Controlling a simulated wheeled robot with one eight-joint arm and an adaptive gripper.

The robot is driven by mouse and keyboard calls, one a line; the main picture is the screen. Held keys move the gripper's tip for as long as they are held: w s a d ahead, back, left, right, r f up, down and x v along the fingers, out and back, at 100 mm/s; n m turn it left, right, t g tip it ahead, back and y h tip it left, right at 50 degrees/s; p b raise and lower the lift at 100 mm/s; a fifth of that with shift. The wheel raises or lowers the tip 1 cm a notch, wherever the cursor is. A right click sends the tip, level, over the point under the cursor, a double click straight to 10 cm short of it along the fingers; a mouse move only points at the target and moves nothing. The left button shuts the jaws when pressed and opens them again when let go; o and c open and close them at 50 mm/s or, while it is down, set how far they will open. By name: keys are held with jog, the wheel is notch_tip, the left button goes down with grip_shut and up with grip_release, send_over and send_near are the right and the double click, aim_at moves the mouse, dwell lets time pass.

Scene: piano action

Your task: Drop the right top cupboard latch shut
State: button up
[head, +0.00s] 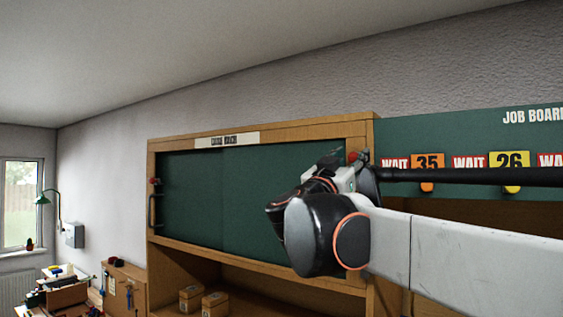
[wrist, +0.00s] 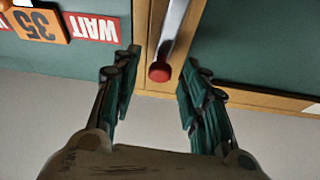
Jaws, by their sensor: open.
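The right top cupboard latch is a metal bar (wrist: 174,28) with a red knob (wrist: 160,72) at its end, on the wooden frame post in the wrist view. In the head view only its red knob (head: 353,156) shows, by the cupboard's upper right corner; my arm hides much of the rest. My gripper (wrist: 161,58) is open, with its two dark fingers on either side of the knob and bar. A gap shows on both sides, so I see no contact. The green cupboard door (head: 245,195) lies flat in its wooden frame.
A left latch with a red knob (head: 154,181) and a dark handle (head: 153,210) sit at the cupboard's left edge. A green job board (head: 465,140) with number cards adjoins on the right. Small boxes (head: 203,300) stand on the shelf below. Bare wall lies above the cupboard.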

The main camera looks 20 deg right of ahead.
grip_shut()
jog(key=w+a+f+n+t+y, duration=0.1)
jog(key=w+a+f+n+y, duration=0.1)
jog(key=n, duration=1)
jog(key=w+a+f+n+t+y+b, duration=0.1)
jog(key=w+a+f+n+y, duration=0.1)
jog(key=n+y, duration=0.5)
jog(key=shift+w+f+n+t, duration=0.4)
jog(key=shift+f+n, duration=0.5)
jog(key=shift+n, duration=1.7)
jog(key=shift+w, duration=0.1)
jog(key=shift+f, duration=0.1)
grip_release()
